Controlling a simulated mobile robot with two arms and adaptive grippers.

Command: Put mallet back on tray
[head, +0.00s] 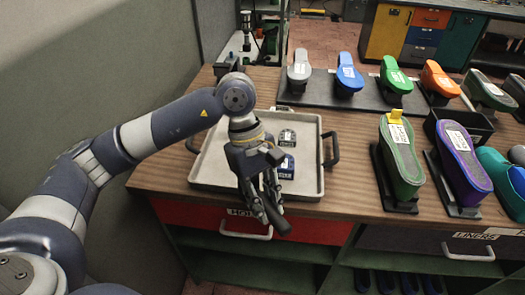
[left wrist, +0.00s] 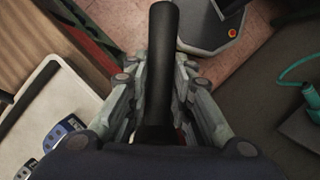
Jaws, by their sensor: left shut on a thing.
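My left gripper (head: 268,200) is shut on the mallet (head: 277,222). In the head view the mallet's dark end sticks out below my fingers, over the table's front edge. In the left wrist view the black handle (left wrist: 160,60) runs between the fingers and points away from the camera; the mallet's head cannot be made out. The pale tray (head: 212,165) lies on the wooden table, beneath and behind my gripper. Its rim also shows at the left of the left wrist view (left wrist: 47,68). My right gripper is not in view.
A grey-labelled block (head: 287,137) and a blue-labelled block (head: 286,166) sit in the tray's right half. The tray's left part is bare. Coloured shoe forms stand behind and to the right, including a green one (head: 402,160) and a purple one (head: 463,165). A red drawer (head: 310,228) is below.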

